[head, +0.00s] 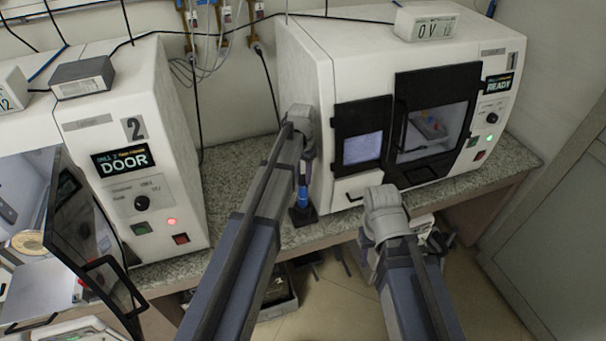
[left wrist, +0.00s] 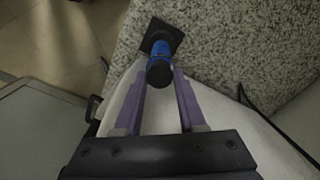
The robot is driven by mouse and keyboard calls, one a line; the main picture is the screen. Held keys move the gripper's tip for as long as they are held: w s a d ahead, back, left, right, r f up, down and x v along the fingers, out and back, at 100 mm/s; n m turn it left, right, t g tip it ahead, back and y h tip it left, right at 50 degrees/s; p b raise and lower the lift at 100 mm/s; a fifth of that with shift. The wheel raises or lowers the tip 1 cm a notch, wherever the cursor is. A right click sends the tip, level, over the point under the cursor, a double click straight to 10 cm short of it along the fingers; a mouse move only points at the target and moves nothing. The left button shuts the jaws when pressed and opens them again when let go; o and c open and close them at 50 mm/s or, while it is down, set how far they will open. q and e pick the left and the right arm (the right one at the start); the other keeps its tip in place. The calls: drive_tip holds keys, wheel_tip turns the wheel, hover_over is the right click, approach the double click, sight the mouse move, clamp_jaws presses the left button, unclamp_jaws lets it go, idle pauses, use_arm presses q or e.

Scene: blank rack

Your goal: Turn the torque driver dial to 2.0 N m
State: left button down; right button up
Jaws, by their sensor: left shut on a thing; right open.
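The torque driver (head: 302,197) is a blue and black tool standing upright on a dark square base (head: 302,216) on the granite bench, left of machine 1. It also shows in the left wrist view (left wrist: 160,48), with its black round end towards the camera. My left gripper (left wrist: 160,76) is shut on the driver, one purple finger on each side. In the head view my left arm hides part of this. The dial's marks are too small to read. My right gripper (head: 438,243) is at the bench's front edge, partly hidden by its own arm, open and apart from the driver.
Machine 1 (head: 318,75) stands close right of the driver, its display showing READY. Machine 2 (head: 178,140) stands left with its door (head: 75,235) swung open and display showing DOOR. Bare granite bench (head: 235,185) lies between them. A dark bin (head: 275,300) sits below the bench.

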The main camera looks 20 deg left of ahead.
sight(303, 177)
use_arm(q)
drive_tip(key=shift+c, duration=2.3)
unclamp_jaws()
drive_tip(key=shift+r, duration=0.15)
wheel_tip(303, 177, up, 8)
drive_tip(key=p, duration=0.8)
drive_tip(key=shift+f, duration=0.2)
